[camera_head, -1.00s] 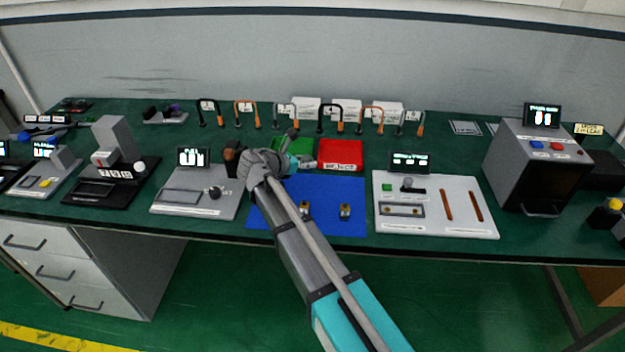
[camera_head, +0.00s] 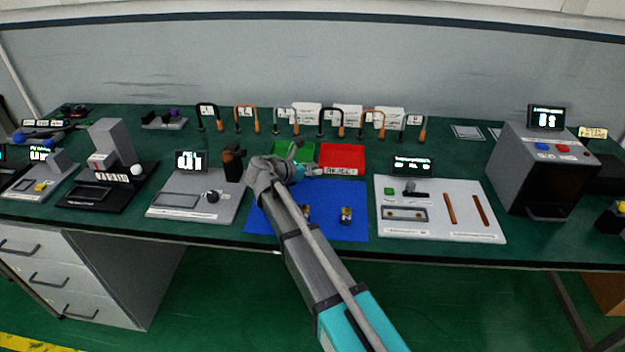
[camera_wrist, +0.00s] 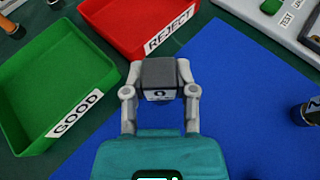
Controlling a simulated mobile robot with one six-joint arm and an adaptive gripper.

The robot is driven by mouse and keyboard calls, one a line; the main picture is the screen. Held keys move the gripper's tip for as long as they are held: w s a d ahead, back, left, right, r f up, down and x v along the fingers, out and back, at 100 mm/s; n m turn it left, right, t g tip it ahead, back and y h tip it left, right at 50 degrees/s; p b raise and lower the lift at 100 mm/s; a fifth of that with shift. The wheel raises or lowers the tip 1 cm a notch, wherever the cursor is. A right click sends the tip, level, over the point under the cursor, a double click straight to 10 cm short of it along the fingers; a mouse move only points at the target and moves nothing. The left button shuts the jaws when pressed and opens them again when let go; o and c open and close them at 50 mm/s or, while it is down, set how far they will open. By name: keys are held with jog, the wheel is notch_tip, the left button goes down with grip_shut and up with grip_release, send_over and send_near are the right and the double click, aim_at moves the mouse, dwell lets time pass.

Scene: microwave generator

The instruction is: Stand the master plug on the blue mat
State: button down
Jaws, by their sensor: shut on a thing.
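My gripper (camera_wrist: 160,95) is shut on a dark grey, block-shaped plug with a pale marked label, the master plug (camera_wrist: 159,72), seen in the wrist view. In the head view my gripper (camera_head: 308,172) is above the back edge of the blue mat (camera_head: 263,222), near the trays; the plug is too small there to make out. The mat (camera_wrist: 245,75) also fills the right of the wrist view. Whether the plug touches anything below cannot be told. Two small plugs stand on the mat, one (camera_head: 346,216) clear and one (camera_head: 306,212) partly hidden by my arm.
A green GOOD tray (camera_wrist: 62,126) and a red REJECT tray (camera_wrist: 168,45) lie behind the mat. A grey fixture (camera_head: 180,204) stands left of the mat and a white panel (camera_head: 470,235) right. The mat's middle front is free.

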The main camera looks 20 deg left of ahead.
aim_at(312, 177)
jog(key=shift+f+b, duration=1.15)
jog(key=shift+f, duration=0.3)
jog(key=shift+f, duration=0.1)
jog(key=shift+c, duration=2.1)
grip_release()
jog(key=shift+s+r, duration=0.1)
jog(key=shift+r, duration=0.1)
jog(key=p+v, duration=0.4)
jog(key=v, duration=0.8)
jog(key=shift+p, duration=0.3)
